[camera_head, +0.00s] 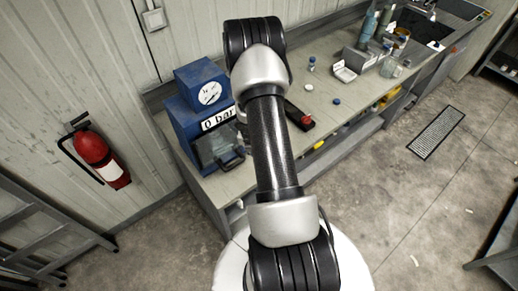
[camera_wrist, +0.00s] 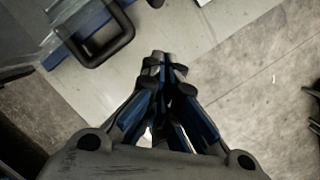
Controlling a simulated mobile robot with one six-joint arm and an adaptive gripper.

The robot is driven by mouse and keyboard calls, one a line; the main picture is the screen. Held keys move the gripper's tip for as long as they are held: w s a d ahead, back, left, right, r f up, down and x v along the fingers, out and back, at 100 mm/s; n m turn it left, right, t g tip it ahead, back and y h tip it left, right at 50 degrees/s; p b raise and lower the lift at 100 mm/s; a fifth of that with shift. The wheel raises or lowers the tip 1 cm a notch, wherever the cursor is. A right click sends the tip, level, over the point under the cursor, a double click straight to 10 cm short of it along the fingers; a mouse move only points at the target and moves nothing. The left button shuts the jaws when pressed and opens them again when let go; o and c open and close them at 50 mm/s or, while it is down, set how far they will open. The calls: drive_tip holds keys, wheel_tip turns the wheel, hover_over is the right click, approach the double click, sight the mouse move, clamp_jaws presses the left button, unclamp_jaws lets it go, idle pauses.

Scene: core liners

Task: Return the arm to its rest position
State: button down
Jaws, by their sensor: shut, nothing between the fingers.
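My arm (camera_head: 270,150) stands in the middle of the head view, its black link running up from my white base across the front of the bench. My gripper (camera_wrist: 165,62) shows in the wrist view, its dark and blue fingers together with nothing between them. It hangs by the bench edge, close to the floor side. In the head view the gripper is hidden behind the arm.
A blue machine (camera_head: 198,112) with a gauge reading 0 bar stands on the bench (camera_head: 240,185); its black handle (camera_wrist: 103,45) is near my gripper. Bottles and a tray (camera_head: 345,72) sit farther right. A red extinguisher (camera_head: 98,155) hangs left. The right floor is mostly open.

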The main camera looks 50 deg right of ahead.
drive_tip(key=w+a+r+m+h+b, duration=0.1)
drive_tip(key=a+r+m+b, duration=0.25)
drive_tip(key=r, duration=0.45)
drive_tip(key=w+a+r+m+h+b, duration=0.1)
drive_tip(key=w+a+r+m+b, duration=0.2)
drive_tip(key=r, duration=0.6)
drive_tip(key=s+a+r+m+t+b, duration=0.2)
drive_tip(key=s+a+r+m+b, duration=0.15)
drive_tip(key=a+m+b, duration=0.45)
drive_tip(key=s+a+f+m+y+b, duration=0.2)
drive_tip(key=s+a+m+b, duration=0.2)
drive_tip(key=a, duration=0.6)
drive_tip(key=s+a+f+m+t+y+b, duration=0.1)
drive_tip(key=s+a+f+m+y+b, duration=0.1)
drive_tip(key=s+a+m+b, duration=0.3)
drive_tip(key=s+a+f+b, duration=0.1)
drive_tip(key=s+a+b, duration=0.1)
drive_tip(key=s+a, duration=0.2)
drive_tip(key=shift+s+a+f+b, duration=0.25)
drive_tip(key=shift+s+a+b, duration=0.15)
drive_tip(key=shift+s, duration=0.35)
